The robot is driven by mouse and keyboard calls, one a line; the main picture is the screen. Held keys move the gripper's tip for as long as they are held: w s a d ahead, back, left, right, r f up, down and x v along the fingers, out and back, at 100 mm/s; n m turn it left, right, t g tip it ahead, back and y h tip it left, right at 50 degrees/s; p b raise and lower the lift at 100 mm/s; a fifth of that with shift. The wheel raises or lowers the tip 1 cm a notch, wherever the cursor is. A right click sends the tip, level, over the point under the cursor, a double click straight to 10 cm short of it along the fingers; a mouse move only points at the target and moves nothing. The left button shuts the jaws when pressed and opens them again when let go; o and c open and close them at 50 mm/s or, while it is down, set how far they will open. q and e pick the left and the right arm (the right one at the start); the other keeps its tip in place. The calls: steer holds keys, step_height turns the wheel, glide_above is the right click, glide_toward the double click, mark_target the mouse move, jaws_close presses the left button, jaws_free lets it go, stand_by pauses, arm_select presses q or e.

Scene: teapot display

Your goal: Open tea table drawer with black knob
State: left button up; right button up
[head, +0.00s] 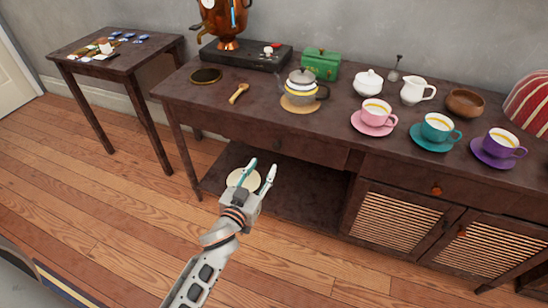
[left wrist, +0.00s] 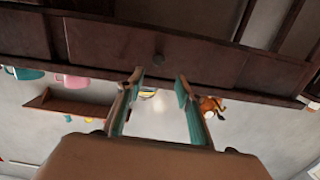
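The tea table (head: 210,98) is dark wood and stands against the wall. Its left drawer (head: 310,153) looks shut and carries a small black knob (head: 278,146). In the left wrist view, which looks upside down, the drawer front (left wrist: 110,45) and its dark knob (left wrist: 158,59) show past the fingers. My left gripper (head: 262,167) is open and empty in front of the table, lower in the picture than the knob and apart from it. Its two spread fingers also show in the left wrist view (left wrist: 159,78). My right gripper is not in view.
A right drawer has an orange knob (head: 437,190), above slatted cabinet doors (head: 392,222). A teapot (head: 301,84), cups and a green box (head: 321,64) stand on top. A side table (head: 115,60) is at left.

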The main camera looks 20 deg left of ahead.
mark_target(276, 148)
arm_select(q)
steer(key=w, duration=0.3)
steer(key=w+b, duration=0.1)
steer(key=w, duration=0.2)
steer(key=w+b, duration=0.1)
steer(key=w, duration=0.2)
steer(key=shift+w+d+f, duration=0.25)
steer(key=shift+f, duration=0.1)
steer(key=shift+w+r, duration=0.1)
steer(key=shift+w, duration=0.3)
jaws_close()
